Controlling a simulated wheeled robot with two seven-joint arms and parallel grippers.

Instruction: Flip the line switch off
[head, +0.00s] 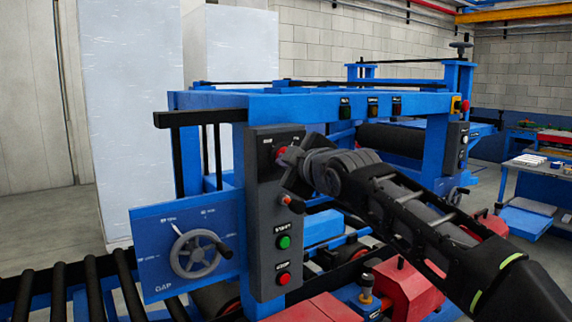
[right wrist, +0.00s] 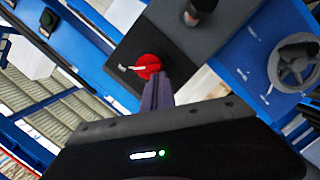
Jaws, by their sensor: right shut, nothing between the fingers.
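The dark grey control panel (head: 265,225) stands upright on the blue machine frame. Near its top is a red rotary switch (head: 281,151), which looks like the line switch; small labels beside it are too blurred to read surely. In the right wrist view the red switch (right wrist: 147,66) has a pale pointer lying roughly crosswise. My right gripper (head: 291,163) is at the panel's upper right, partly covering the switch. Its fingers (right wrist: 159,80) are shut and empty, with the tips at the lower right edge of the red switch; I cannot tell whether they touch. My left gripper is not in view.
A handwheel (head: 195,253) on a blue plate is left of the panel. Black rollers (head: 60,292) lie lower left. The blue crossbeam (head: 310,105) runs above.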

